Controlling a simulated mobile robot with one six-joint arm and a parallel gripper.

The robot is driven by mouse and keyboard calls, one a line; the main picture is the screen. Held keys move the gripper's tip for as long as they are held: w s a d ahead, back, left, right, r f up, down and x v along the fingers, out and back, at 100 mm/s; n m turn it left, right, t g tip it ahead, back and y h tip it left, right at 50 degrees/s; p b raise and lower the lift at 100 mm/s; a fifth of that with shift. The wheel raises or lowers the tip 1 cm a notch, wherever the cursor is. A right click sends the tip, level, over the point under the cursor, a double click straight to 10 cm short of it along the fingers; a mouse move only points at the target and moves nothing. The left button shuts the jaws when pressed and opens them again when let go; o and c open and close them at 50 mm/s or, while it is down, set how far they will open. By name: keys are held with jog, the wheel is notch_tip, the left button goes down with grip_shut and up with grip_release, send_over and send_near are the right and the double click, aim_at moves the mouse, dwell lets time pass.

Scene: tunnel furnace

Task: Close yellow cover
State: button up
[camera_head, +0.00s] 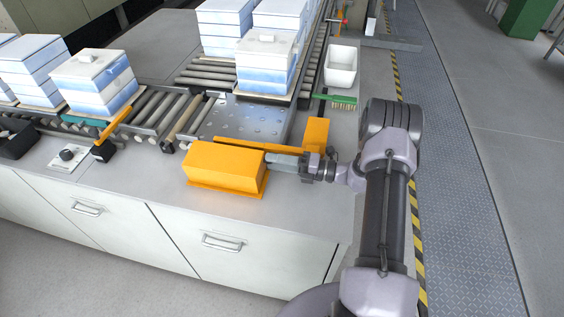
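The yellow cover (224,167) is an orange-yellow box shape with a flat flange at its lower edge. It sits on the grey worktop near the front edge, in front of the metal ball plate. My gripper (274,162) reaches in from the right, with its tip at the right end of the cover. I cannot tell whether it touches the cover. The fingers are too small and edge-on to show a gap. An orange upright block (316,133) stands just behind my gripper, and an orange bar (240,145) runs behind the cover.
Stacks of white and blue boxes (265,62) stand on the roller conveyors behind. A white bin (341,66) and a green brush (336,100) lie at the back right. An orange lever (114,126) rises at the left. The worktop (140,180) left of the cover is clear.

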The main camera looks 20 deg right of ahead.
jog(key=p+v, duration=0.1)
jog(key=v, duration=1.6)
jog(key=shift+s+d, duration=0.15)
jog(key=shift+r, duration=0.1)
